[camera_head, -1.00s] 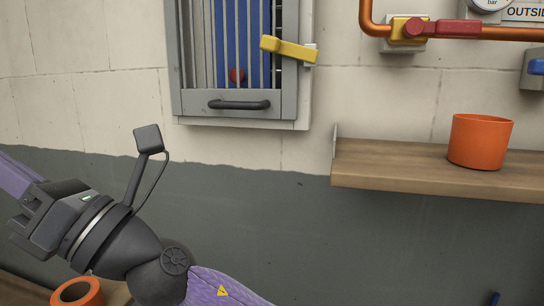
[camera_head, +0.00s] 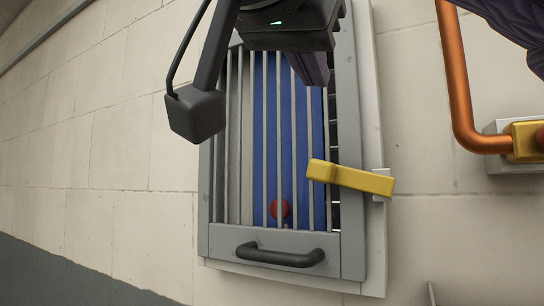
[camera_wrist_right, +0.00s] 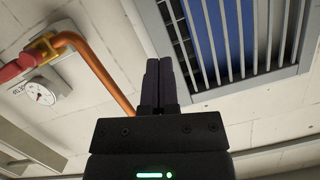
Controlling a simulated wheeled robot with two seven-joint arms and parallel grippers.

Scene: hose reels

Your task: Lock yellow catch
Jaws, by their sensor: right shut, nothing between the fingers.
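The yellow catch (camera_head: 350,178) is a bar mounted on a white bracket at the right side of the cabinet frame. It lies nearly level, with its left end over the barred grey door (camera_head: 222,170). My right gripper (camera_head: 312,68) is shut and empty. In the head view it is in front of the top of the door, above the catch and apart from it. Its closed fingers show in the right wrist view (camera_wrist_right: 160,68), where I cannot make out the catch.
The door has a black handle (camera_head: 280,256) at its bottom. A red round thing (camera_head: 280,210) and a blue panel show behind the bars. A copper pipe (camera_head: 455,80) with a yellow valve (camera_head: 522,130) is on the wall to the right. The wall left of the cabinet is clear.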

